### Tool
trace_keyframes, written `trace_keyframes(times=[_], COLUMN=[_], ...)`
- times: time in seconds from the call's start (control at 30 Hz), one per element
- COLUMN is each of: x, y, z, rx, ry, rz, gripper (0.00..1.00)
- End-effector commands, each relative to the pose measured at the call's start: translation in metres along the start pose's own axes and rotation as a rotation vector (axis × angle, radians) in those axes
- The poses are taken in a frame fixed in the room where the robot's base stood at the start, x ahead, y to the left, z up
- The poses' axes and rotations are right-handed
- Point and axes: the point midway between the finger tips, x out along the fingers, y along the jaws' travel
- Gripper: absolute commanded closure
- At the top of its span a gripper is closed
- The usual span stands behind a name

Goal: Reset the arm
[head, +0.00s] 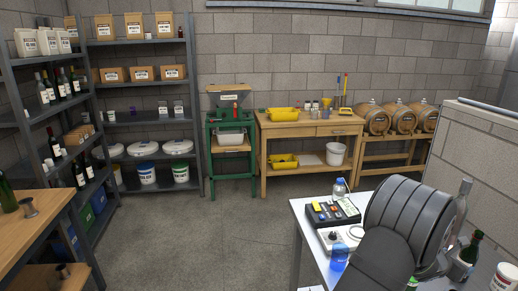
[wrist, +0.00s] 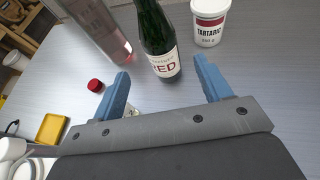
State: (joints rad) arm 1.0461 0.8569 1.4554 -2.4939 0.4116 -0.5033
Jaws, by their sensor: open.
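My gripper (wrist: 161,68) is open in the wrist view, its two blue fingers spread wide with nothing held between them. It is over the grey-white table (head: 300,212). A dark green bottle (wrist: 155,28) with a "RED" label stands upright just beyond the fingers; it also shows in the head view (head: 475,238).
A red cap (wrist: 95,85) lies near the left finger. A small glassy thing behind that finger is mostly hidden. A yellow item (wrist: 52,129) is at left.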

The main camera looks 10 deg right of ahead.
Motion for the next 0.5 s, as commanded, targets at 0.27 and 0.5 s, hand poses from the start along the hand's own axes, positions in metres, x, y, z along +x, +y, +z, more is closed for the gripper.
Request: trace_keyframes(times=[0.27,0.5], x=[0.032,0.072], y=[0.0,-0.001], z=[-0.001,-0.001], rx=[0.001,0.001], ry=[0.001,0.001], rz=[-0.001,-0.002], gripper=[0.29,0.29])
